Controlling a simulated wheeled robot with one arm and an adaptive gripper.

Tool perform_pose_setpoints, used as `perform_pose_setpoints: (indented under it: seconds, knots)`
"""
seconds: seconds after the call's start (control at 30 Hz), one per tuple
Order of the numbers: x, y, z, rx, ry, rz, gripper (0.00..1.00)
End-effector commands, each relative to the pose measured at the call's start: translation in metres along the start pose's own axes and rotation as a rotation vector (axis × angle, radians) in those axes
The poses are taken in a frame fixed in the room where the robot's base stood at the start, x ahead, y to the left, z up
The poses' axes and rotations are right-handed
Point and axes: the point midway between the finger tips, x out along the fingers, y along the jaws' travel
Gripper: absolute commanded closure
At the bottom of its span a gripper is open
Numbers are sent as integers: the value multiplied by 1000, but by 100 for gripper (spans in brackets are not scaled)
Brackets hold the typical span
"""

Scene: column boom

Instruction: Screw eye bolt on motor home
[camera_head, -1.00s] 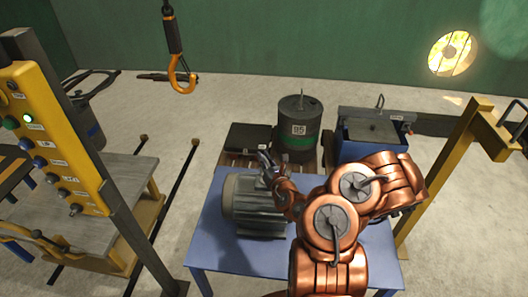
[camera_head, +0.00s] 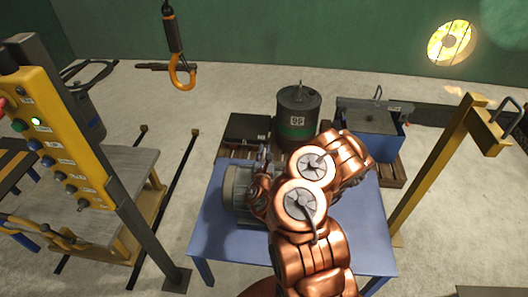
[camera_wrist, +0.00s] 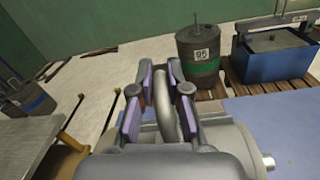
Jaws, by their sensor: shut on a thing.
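The motor (camera_head: 236,194) is a grey ribbed cylinder lying on its side on the blue table (camera_head: 215,243). In the head view my copper arm hides its right part. In the wrist view my gripper (camera_wrist: 160,108) is over the motor's top (camera_wrist: 225,138). Its purple-padded fingers are shut on the eye bolt (camera_wrist: 163,105), a grey ring standing up between them. Whether the bolt's shank sits in the motor is hidden below the ring. In the head view my gripper (camera_head: 263,158) is at the motor's top, partly hidden.
A dark drum (camera_head: 299,115) with a green band and a blue box (camera_head: 370,136) stand behind the table. An orange hook (camera_head: 182,77) hangs at upper left. A yellow button panel (camera_head: 62,135) is at left, a yellow post (camera_head: 432,165) at right.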

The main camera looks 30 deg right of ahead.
Motion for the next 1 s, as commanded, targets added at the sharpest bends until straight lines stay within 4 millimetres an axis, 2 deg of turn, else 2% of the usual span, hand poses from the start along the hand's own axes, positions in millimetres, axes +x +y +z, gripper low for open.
perform_pose_setpoints:
  seconds: [0.33,0.93,0.97,1.0]
  knots:
    - [1,-1,3,0,-20,-68,100]
    - [1,-2,3,0,-21,-79,100]
    - [1,-2,3,0,-21,-79,81]
    - [1,-2,2,0,-20,-79,77]
